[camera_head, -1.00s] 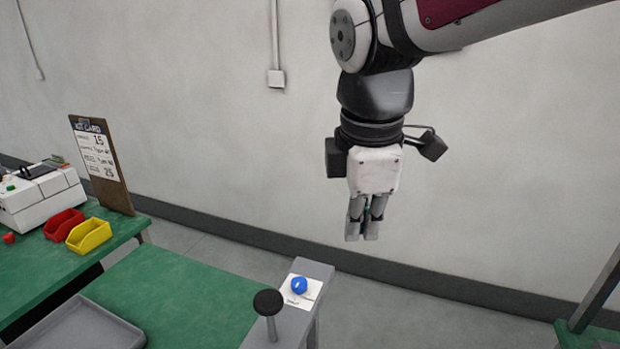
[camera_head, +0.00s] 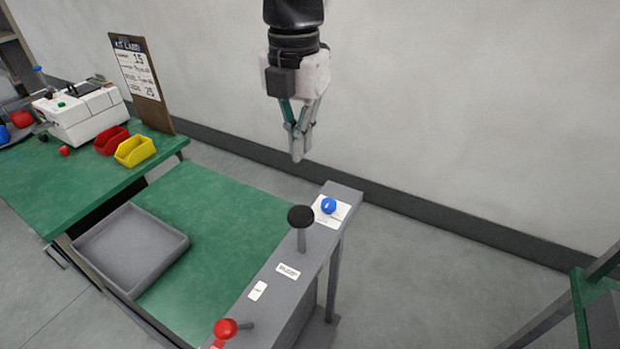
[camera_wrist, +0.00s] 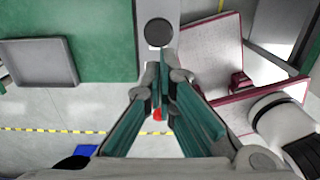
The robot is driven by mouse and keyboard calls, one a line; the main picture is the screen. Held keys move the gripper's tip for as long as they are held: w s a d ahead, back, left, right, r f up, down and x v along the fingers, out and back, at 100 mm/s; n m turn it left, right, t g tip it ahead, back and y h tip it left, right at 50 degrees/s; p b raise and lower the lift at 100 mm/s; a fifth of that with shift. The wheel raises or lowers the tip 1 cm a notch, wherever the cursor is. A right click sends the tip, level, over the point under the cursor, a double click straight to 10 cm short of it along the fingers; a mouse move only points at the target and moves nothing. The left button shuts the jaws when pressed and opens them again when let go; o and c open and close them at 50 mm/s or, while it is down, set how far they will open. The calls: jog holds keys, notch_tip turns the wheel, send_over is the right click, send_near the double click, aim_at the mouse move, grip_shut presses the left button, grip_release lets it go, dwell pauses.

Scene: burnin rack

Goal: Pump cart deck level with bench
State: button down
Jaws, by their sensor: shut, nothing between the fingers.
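The cart deck (camera_head: 215,215) is green and stands beside the green bench (camera_head: 60,175). It looks lower than the bench top, though the exact height gap is hard to judge. A grey rail (camera_head: 262,295) along the deck's right side carries an upright lever with a black knob (camera_head: 301,216), a blue button (camera_head: 328,205) on a white label, and a red knob (camera_head: 225,328). My gripper (camera_head: 298,156) is shut and empty, pointing down, apart from the black knob. In the wrist view the black knob (camera_wrist: 158,32) shows just beyond my fingertips (camera_wrist: 162,58); a red piece (camera_wrist: 158,114) is partly hidden between the fingers.
A grey tray (camera_head: 130,250) sits on the deck's left part. The bench holds a white device (camera_head: 85,115), a red bin (camera_head: 111,140), a yellow bin (camera_head: 135,151) and a clipboard (camera_head: 140,80). Another green-topped stand (camera_head: 590,310) is at right. Floor between is clear.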

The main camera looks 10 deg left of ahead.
aim_at(302, 214)
jog(key=shift+f, duration=0.1)
notch_tip(302, 214, down, 14)
jog(key=p, duration=0.2)
jog(key=shift+p, duration=0.4)
jog(key=shift+d, duration=0.1)
